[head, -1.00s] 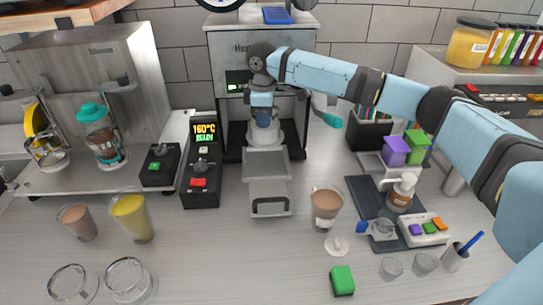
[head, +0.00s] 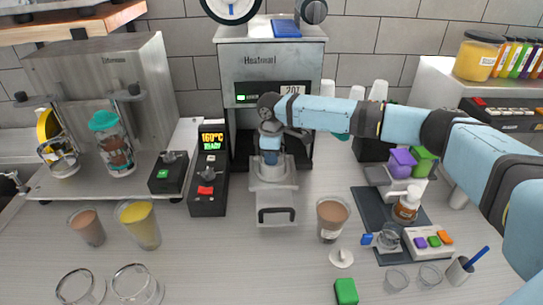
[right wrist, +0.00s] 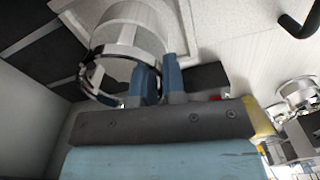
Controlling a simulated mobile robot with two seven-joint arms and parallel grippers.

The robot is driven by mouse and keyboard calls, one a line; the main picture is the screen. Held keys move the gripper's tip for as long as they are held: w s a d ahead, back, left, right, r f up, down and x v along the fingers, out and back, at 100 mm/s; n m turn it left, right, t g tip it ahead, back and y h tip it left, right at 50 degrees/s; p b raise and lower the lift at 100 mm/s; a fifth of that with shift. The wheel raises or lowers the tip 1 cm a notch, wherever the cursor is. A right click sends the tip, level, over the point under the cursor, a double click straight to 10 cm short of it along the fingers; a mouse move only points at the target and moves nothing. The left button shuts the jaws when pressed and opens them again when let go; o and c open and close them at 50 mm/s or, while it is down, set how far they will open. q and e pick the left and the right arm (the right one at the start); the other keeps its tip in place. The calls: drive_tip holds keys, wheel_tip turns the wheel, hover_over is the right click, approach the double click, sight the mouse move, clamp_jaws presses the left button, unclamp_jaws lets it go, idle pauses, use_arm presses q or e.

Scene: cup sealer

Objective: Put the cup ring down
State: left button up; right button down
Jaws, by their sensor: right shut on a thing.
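My right gripper (head: 270,157) is shut on the cup ring, over the pulled-out tray (head: 277,197) of the sealing machine (head: 268,75). In the right wrist view the cup ring (right wrist: 97,84) is a thin round band with a dark, shiny rim, and the blue fingers (right wrist: 158,82) close on its side. A pale cylindrical part shows right beside the ring. In the head view the gripper largely hides the ring, and I cannot tell whether the ring touches the tray. My left gripper is not in view.
A control box (head: 209,172) reading 160°C stands left of the tray. A brown-filled cup (head: 331,216) stands to its right, near a white lid-like piece (head: 341,257). The counter in front of the tray is clear.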

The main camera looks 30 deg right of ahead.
drive_tip(key=shift+f, duration=0.2)
drive_tip(key=c, duration=1.2)
unclamp_jaws()
drive_tip(key=shift+r, duration=0.1)
wheel_tip(320, 180, up, 12)
drive_tip(key=b, duration=0.2)
drive_tip(key=shift+r, duration=0.2)
